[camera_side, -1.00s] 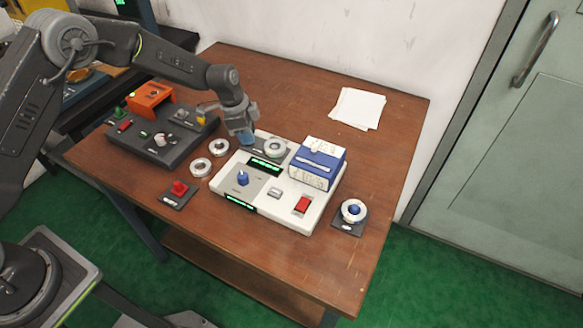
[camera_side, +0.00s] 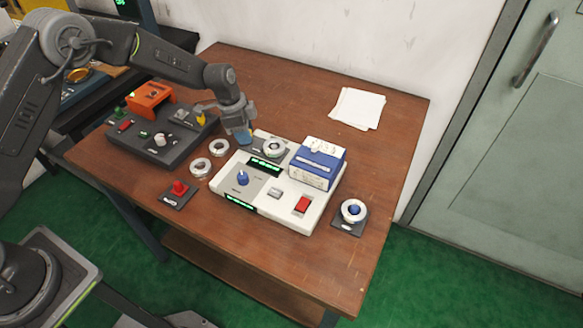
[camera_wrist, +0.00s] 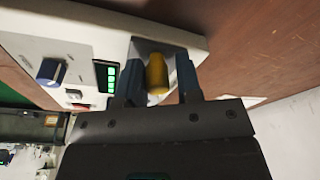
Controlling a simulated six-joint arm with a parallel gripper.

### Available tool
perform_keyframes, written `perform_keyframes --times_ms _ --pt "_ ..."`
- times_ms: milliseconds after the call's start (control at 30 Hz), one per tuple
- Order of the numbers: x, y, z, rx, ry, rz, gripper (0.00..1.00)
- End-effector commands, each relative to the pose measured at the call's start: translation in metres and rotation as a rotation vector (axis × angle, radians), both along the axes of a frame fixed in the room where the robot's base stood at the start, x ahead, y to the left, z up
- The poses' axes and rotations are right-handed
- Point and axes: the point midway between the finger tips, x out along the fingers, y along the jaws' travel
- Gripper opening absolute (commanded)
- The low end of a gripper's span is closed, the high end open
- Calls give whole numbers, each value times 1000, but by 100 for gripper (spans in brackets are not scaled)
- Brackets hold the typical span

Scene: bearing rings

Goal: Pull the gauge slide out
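In the wrist view, a mustard-yellow rounded handle (camera_wrist: 157,74) stands between the two blue fingers of my gripper (camera_wrist: 159,82). A gap shows on each side of it, so my gripper is open around it. I take this handle to be the gauge slide's. It is not discernible in the side view. There, my gripper (camera_side: 241,137) points down at the back left edge of the white station (camera_side: 226,196). A pale metal ring (camera_side: 273,147) sits just right of the fingers on a dark plate at the station's back.
The station carries a blue knob (camera_side: 242,178), a red switch (camera_side: 302,204) and a blue-and-white box (camera_side: 318,165). Two loose rings (camera_side: 219,147) lie to its left. A dark console (camera_side: 160,150) stands behind them at left. The table's back right is clear except for paper (camera_side: 357,108).

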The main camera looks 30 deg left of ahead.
Motion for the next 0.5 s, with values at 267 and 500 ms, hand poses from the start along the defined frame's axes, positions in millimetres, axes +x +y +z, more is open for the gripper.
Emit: perform_keyframes --times_ms 267,500 --pt "1 1 0 0 -2 2 40" --pt "0 0 9 -2 -1 1 40"
